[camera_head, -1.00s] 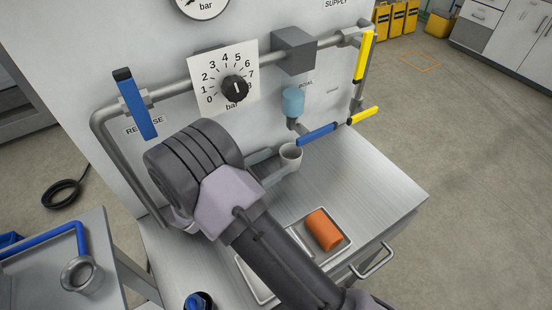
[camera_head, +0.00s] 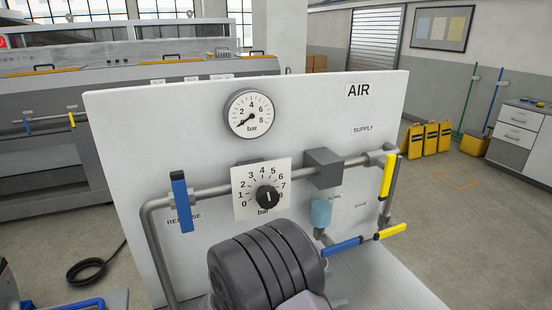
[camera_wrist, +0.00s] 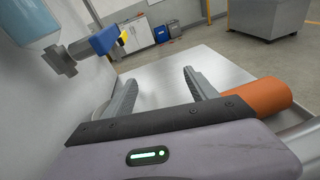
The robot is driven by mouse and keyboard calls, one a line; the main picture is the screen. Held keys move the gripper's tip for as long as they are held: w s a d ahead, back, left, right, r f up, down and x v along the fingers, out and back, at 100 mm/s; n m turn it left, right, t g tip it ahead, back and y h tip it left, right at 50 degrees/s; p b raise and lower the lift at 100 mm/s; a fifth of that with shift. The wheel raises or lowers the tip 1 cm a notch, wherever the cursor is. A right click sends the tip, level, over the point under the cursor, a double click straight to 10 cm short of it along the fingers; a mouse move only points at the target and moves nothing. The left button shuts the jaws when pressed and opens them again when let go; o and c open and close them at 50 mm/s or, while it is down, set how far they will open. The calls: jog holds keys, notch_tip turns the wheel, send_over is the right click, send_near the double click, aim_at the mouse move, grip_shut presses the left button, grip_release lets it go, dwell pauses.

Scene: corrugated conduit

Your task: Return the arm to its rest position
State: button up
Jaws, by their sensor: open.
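My gripper (camera_wrist: 160,77) is open in the wrist view. Its two dark ridged fingers stand apart over the metal bench top (camera_wrist: 172,62), with nothing between their tips. In the head view my dark ribbed wrist is at the bottom centre, in front of the air panel (camera_head: 125,150), and my fingers are mostly hidden there. An orange cylinder (camera_wrist: 258,97) lies to the right, behind my right finger in the wrist view. A pale rounded edge shows beside my left finger; I cannot tell what it is.
The panel carries a gauge (camera_head: 250,113), a regulator knob (camera_head: 266,197), a blue release lever (camera_head: 182,203), yellow levers (camera_head: 387,176) and a pale blue bowl (camera_head: 320,213). The bowl's blue lever (camera_head: 340,246) sticks out near my wrist. Open floor (camera_head: 470,250) is at right.

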jog(key=s+d+r+m+g+y, duration=0.3)
jog(key=s+m+y, duration=0.1)
jog(key=s+m, duration=0.25)
jog(key=s+d+r+m+g+y, duration=0.35)
jog(key=s+m, duration=0.25)
jog(key=s, duration=0.2)
jog(key=s+a+r+m+t+y, duration=0.6)
jog(key=m+y, duration=0.4)
jog(key=m, duration=0.2)
jog(key=shift+s+a+r+t, duration=0.4)
jog(key=shift+s+a+t, duration=0.4)
jog(key=shift+a, duration=0.45)
